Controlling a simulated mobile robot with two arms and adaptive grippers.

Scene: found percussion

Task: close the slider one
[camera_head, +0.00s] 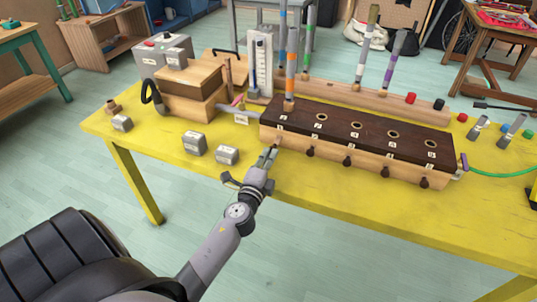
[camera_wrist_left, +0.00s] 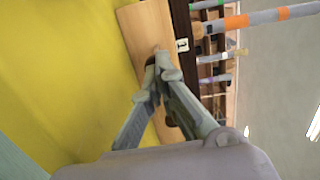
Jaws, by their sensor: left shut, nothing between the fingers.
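The long wooden box (camera_head: 340,160) with a dark brown top stands on the yellow table, with a row of dark slider knobs along its light front. The clear ones are the second knob (camera_head: 310,152) and those to its right. My left gripper (camera_head: 270,153) is at the front left end of the box, at slider one, and hides most of that knob. In the left wrist view the fingertips (camera_wrist_left: 162,66) are together against the light wooden front (camera_wrist_left: 145,25), beside a label on the dark top. A dark part, likely knob one, shows partly behind them. My right gripper is not in view.
A grey and orange tube (camera_head: 290,75) stands in the first hole of the top; the other holes are empty. Small grey blocks (camera_head: 194,143) sit left on the yellow table (camera_head: 350,205). A wooden box assembly (camera_head: 190,82) stands behind them. The table front is clear.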

